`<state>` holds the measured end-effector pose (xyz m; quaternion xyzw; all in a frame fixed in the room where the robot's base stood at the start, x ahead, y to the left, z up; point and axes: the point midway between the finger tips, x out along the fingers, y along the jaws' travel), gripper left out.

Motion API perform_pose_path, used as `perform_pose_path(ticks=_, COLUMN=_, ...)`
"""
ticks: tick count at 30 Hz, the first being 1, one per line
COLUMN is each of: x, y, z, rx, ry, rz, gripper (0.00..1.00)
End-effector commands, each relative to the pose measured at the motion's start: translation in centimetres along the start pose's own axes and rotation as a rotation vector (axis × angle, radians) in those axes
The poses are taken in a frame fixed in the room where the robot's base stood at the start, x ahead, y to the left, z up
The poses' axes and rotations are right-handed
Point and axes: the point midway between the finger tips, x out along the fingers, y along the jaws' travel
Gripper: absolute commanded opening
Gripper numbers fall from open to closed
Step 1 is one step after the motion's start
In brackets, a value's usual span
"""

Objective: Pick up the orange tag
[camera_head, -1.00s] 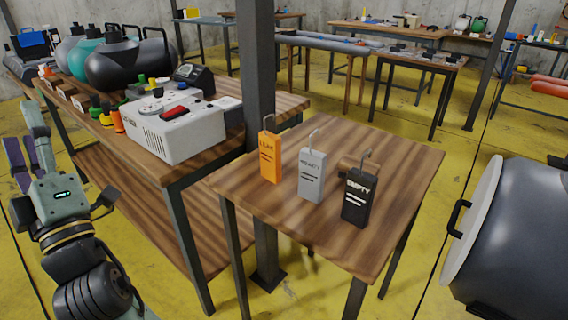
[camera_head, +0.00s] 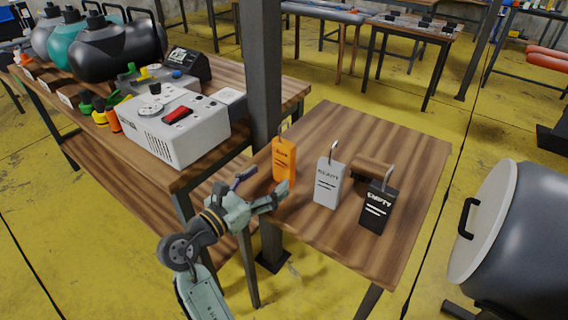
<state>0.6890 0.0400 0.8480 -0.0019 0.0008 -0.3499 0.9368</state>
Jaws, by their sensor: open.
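The orange tag (camera_head: 284,160) stands upright on the small wooden table (camera_head: 340,126), near its left edge, with a metal hook on top. My gripper (camera_head: 264,186) is open, just left of and in front of the tag's lower part. I cannot tell whether a finger touches the tag. A grey tag (camera_head: 327,183) and a black tag marked EMPTY (camera_head: 376,207) stand to the right in a row.
A brown wooden block (camera_head: 372,168) lies behind the grey and black tags. A dark post (camera_head: 262,75) rises at the table's left side. A workbench with a white pump box (camera_head: 178,135) stands left. A large grey tank (camera_head: 515,235) stands right.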

Motion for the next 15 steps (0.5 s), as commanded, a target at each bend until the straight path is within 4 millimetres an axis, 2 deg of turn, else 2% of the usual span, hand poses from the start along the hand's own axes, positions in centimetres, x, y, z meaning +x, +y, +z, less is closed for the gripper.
perform_pose_path(ticks=5, x=1.3, y=-0.1, z=0.3, rx=0.002, ry=0.000, rz=0.000, gripper=0.70)
perform_pose_path(ticks=10, x=3.8, y=-0.3, z=1.1, rx=0.002, ry=0.000, rz=-0.001, gripper=0.70)
perform_pose_path(ticks=15, x=5.7, y=-0.3, z=0.9, rx=0.002, ry=0.000, rz=0.002, gripper=0.70)
